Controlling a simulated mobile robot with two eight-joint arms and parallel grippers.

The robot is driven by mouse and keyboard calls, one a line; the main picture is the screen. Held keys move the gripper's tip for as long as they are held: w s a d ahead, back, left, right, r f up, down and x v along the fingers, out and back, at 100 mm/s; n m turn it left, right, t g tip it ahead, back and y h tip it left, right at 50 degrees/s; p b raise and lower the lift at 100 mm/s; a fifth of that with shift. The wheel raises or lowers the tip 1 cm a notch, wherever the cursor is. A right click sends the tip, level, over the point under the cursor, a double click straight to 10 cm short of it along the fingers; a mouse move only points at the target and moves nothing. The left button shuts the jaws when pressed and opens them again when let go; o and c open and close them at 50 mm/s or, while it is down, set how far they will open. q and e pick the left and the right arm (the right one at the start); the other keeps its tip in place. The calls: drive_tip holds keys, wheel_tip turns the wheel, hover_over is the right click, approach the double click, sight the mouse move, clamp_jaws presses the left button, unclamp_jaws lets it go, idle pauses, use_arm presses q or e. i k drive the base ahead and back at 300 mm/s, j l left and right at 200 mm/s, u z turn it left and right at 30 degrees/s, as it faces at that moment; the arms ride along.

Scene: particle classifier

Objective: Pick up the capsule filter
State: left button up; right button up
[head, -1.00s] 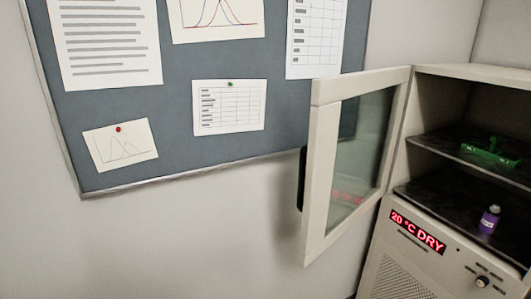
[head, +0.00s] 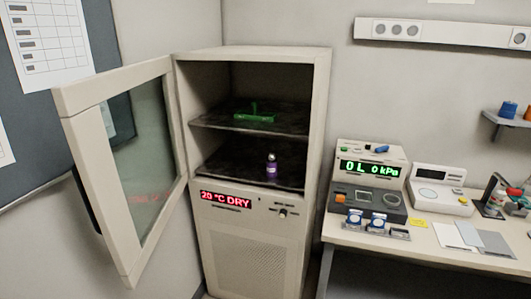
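No object in view can be told for sure to be the capsule filter. A small blue piece (head: 381,149) lies on top of the instrument with the green display, too small to make out. A purple bottle (head: 271,168) with a pale cap stands upright on the lower shelf of the open cabinet. A blue cylinder (head: 508,109) stands on a wall shelf at the far right. Neither of my grippers is in view.
The drying cabinet (head: 322,120) has its glass door (head: 120,150) swung open to the left. A green holder (head: 254,118) sits on its upper shelf. The bench (head: 440,262) at right carries the instrument (head: 345,153), a white device (head: 440,180) and two blue-topped jars (head: 365,219).

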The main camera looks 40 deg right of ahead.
sight(271, 165)
drive_tip(key=z, duration=1.45)
drive_tip(key=i+l+u, duration=0.2)
drive_tip(key=u, duration=0.25)
drive_tip(key=i+l+u, duration=0.2)
drive_tip(key=u, duration=0.25)
drive_tip(key=i+l, duration=0.15)
drive_tip(key=l, duration=0.2)
drive_tip(key=i+l+u, duration=0.1)
drive_tip(key=l, duration=0.25)
drive_tip(key=i+l, duration=0.25)
drive_tip(key=l, duration=0.15)
drive_tip(key=i+l+u, duration=0.1)
drive_tip(key=l, duration=0.25)
drive_tip(key=i+l, duration=0.15)
drive_tip(key=l, duration=0.25)
drive_tip(key=u, duration=0.05)
